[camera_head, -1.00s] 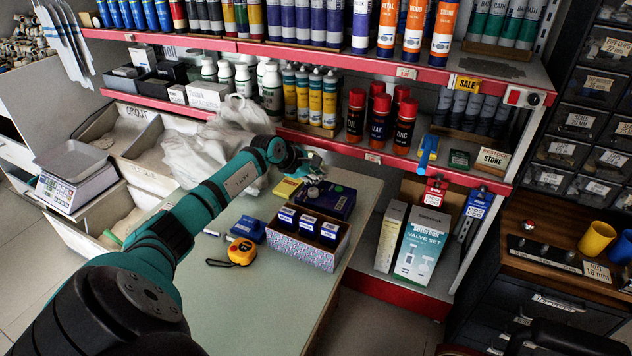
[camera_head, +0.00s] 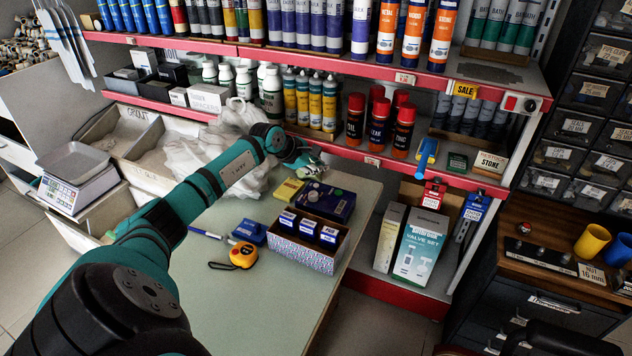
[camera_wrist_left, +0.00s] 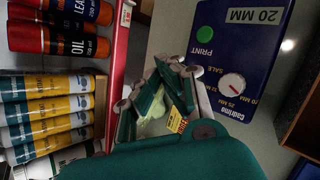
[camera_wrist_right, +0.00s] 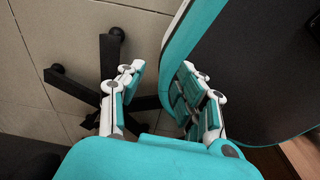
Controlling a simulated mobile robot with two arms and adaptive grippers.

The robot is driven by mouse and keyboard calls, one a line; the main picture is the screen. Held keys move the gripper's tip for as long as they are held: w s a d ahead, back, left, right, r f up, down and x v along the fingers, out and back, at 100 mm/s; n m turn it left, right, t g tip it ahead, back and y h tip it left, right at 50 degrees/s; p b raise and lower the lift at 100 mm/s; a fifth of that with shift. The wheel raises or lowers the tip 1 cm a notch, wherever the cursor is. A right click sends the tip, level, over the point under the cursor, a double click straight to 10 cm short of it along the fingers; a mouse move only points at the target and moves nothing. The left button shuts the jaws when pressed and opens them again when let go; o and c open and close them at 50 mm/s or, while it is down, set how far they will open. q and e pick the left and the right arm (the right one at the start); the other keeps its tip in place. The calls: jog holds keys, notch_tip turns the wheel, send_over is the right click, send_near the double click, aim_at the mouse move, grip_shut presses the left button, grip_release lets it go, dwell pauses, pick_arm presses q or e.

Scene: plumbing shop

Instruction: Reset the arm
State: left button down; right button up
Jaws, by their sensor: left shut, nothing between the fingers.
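My left arm reaches from the lower left over the counter in the head view. Its gripper (camera_head: 312,165) is over the counter's far edge, near the red-edged shelf, and is only small there. In the left wrist view my left gripper (camera_wrist_left: 170,72) shows with its fingers together and nothing between them. A dark blue label printer (camera_head: 327,200) lies beside it on the counter; it also shows in the left wrist view (camera_wrist_left: 237,60). My right gripper (camera_wrist_right: 158,72) shows only in the right wrist view; its fingers are apart and empty above the floor.
Red-capped cans (camera_head: 378,120) stand on the shelf. A black wheeled chair base (camera_wrist_right: 108,85) stands near the right gripper.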

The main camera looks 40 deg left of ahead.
pick_arm(q)
jog(key=shift+r+p, duration=0.45)
jog(key=shift+r, duration=0.75)
